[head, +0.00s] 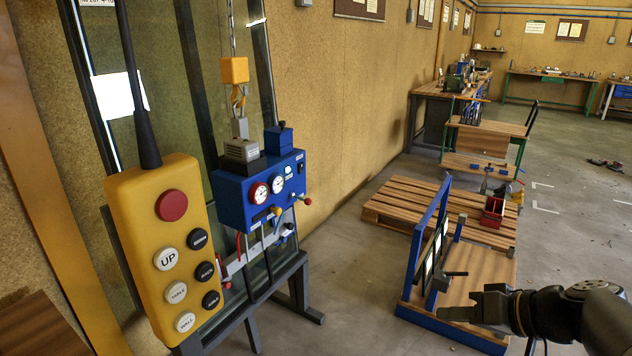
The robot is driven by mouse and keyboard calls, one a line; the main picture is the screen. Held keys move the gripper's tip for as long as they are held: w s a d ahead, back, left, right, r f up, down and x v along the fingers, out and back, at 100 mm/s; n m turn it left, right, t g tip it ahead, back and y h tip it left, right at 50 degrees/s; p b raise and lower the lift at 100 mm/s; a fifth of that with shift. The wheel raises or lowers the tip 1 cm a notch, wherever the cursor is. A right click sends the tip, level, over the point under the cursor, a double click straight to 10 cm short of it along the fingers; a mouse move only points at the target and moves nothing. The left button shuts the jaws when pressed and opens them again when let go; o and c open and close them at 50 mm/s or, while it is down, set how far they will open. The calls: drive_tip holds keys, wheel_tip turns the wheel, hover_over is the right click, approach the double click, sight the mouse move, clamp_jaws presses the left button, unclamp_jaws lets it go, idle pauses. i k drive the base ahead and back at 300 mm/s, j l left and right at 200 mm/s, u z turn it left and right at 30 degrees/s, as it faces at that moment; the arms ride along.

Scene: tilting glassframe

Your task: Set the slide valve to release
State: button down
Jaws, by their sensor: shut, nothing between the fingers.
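A blue vacuum lifter unit (235,200) with two round gauges hangs from a yellow hook block (235,70) in front of the tilted glass frame (200,130). A small lever with a red knob (307,201) sticks out at its lower right, and a yellow knob (276,211) sits below the gauges. I cannot tell which of these is the slide valve, nor its setting. My gripper (460,308) is at the lower right, pointing left, shut and empty. It is well apart from the blue unit.
A yellow remote pendant (168,255) with several buttons stands large at the left front. A blue-framed wooden trolley (480,270) lies behind my gripper, with a pallet (400,205) and red toolbox (493,211) beyond. Grey floor (350,270) is clear between frame and trolley.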

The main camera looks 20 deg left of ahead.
sight(278, 211)
drive_tip(key=i+u, duration=0.65)
drive_tip(key=i, duration=0.3)
drive_tip(key=i+l+u, duration=0.2)
drive_tip(key=i+u, duration=0.15)
drive_tip(key=i+l+u, duration=0.35)
drive_tip(key=i, duration=0.2)
